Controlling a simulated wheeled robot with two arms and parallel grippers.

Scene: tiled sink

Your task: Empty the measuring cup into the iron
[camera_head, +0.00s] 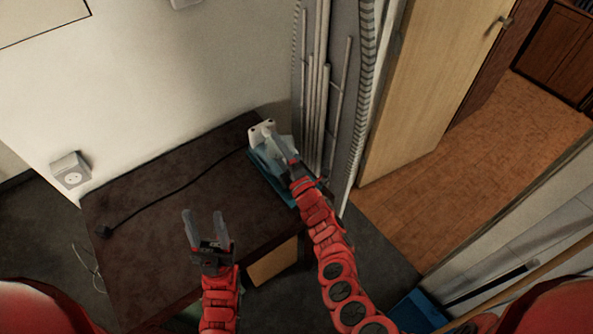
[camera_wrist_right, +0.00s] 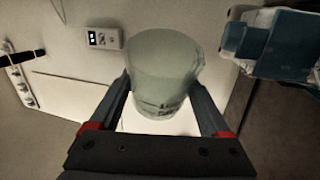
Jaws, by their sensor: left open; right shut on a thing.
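The measuring cup (camera_wrist_right: 163,68) is a clear, greenish, translucent cup between the fingers of my right gripper in the right wrist view. My right gripper (camera_head: 280,148) is shut on it and holds it over or close beside the iron in the head view, where the cup is hard to make out. The iron (camera_head: 262,170) is teal and white and sits at the back right end of the dark brown table. It also shows apart from the cup in the right wrist view (camera_wrist_right: 275,45). My left gripper (camera_head: 207,228) is open and empty above the table's front. The cup's contents and exact tilt cannot be told.
A black cable (camera_head: 165,193) runs from the iron across the table (camera_head: 145,235) to a plug (camera_head: 103,231) at the left. A wall socket (camera_head: 71,173) is at the left. Pale poles (camera_head: 318,95) stand close behind the iron. The table's middle is otherwise clear.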

